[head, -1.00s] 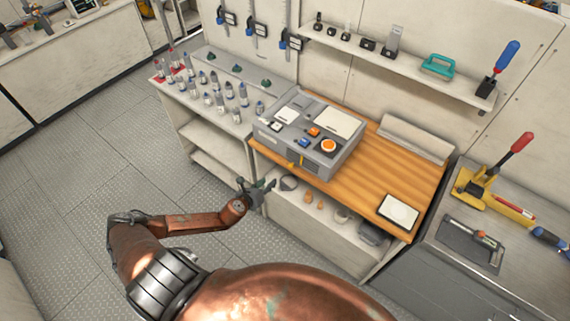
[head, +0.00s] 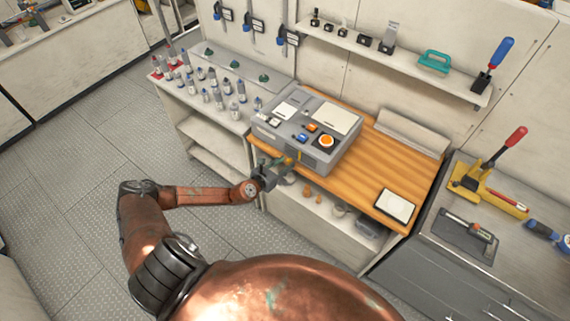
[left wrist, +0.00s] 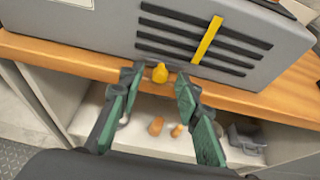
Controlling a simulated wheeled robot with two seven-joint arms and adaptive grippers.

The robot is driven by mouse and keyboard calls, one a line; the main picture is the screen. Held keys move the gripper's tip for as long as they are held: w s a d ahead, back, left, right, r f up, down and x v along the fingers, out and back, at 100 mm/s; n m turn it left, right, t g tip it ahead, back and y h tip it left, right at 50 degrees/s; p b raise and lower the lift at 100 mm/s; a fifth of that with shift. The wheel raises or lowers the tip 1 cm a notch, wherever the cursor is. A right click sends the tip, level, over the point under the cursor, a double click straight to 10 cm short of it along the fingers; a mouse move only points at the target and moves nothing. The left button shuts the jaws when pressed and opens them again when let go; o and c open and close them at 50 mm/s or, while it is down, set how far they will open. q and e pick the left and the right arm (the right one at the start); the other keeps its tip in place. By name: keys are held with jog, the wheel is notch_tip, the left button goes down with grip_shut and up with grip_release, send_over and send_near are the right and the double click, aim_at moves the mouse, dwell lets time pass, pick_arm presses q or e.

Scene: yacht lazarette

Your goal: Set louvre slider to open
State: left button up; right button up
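A grey box (head: 311,130) sits on the wooden worktop. In the left wrist view its front face (left wrist: 270,68) has dark horizontal louvre slots (left wrist: 195,45) with a slanting yellow bar (left wrist: 207,40) across them. A small yellow knob (left wrist: 160,73) shows below the slots, near the box's lower edge. My left gripper (head: 278,170) is just in front of the box. In the left wrist view its green-padded fingers (left wrist: 161,76) are apart and the knob shows between their tips; I cannot tell whether they touch it. My right gripper is not in view.
The wooden worktop (head: 375,180) has a white tablet (head: 396,206) at its front right. A shelf below holds small orange items (left wrist: 156,125) and a grey container (left wrist: 246,140). Several bottles (head: 213,90) stand on the unit to the left. The floor (head: 75,170) at left is clear.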

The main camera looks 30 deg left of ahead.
pick_arm(q)
jog(key=shift+c, duration=0.2)
grip_shut()
dwell(0.6)
